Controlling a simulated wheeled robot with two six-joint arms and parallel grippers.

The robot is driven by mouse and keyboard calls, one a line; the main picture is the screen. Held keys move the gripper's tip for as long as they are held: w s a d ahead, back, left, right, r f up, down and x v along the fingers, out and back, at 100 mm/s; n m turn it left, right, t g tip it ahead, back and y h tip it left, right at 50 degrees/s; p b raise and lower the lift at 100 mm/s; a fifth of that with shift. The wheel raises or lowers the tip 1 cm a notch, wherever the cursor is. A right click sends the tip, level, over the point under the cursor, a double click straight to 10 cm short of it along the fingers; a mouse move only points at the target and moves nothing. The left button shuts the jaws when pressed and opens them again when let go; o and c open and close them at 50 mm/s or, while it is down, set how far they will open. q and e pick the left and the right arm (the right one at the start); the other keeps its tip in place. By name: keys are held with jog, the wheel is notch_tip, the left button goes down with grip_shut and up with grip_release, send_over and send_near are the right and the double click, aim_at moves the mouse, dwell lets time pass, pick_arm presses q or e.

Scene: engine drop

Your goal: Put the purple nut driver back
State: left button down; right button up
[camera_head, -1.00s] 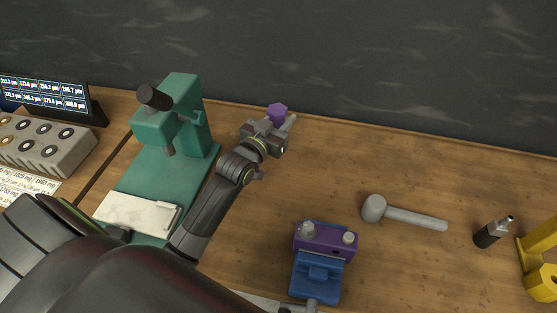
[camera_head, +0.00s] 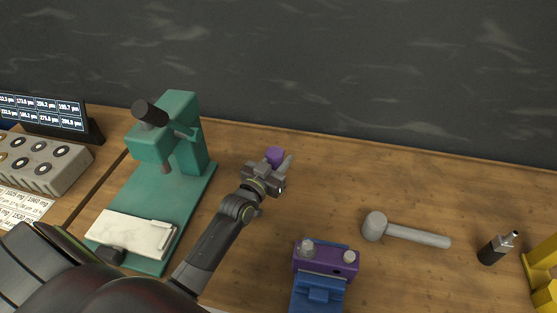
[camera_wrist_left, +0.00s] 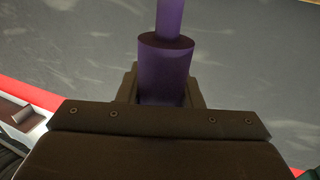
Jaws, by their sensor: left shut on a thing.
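The purple nut driver (camera_head: 274,156) shows in the head view as a small purple end just beyond the jaws of my left gripper (camera_head: 264,178). In the left wrist view a thick purple handle (camera_wrist_left: 165,72) stands between the jaws, with a thinner purple part (camera_wrist_left: 170,17) running out of the top of the picture. My left gripper is shut on it, in front of the back wall and to the right of the green press. The rest of the driver is hidden by the gripper. My right gripper is not in view.
The green press (camera_head: 170,150) stands left of my left arm. A purple-and-blue vise-like block (camera_head: 322,262) is at front centre. A grey mallet (camera_head: 405,233), a small black tool (camera_head: 492,250) and a yellow object (camera_head: 545,275) lie to the right. Bench between gripper and mallet is clear.

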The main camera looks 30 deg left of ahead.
pick_arm(q)
jog(key=c, duration=1)
grip_release()
jog(key=shift+s+f, duration=0.15)
jog(key=shift+s, duration=0.05)
jog(key=s+b, duration=0.1)
jog(key=s, duration=0.4)
jog(key=s+b, duration=0.2)
jog(key=s, duration=0.4)
jog(key=s+a+b, duration=0.1)
jog(key=s+b, duration=0.1)
jog(key=s, duration=0.4)
jog(key=shift+a+r, duration=0.1)
jog(key=shift+r, duration=0.1)
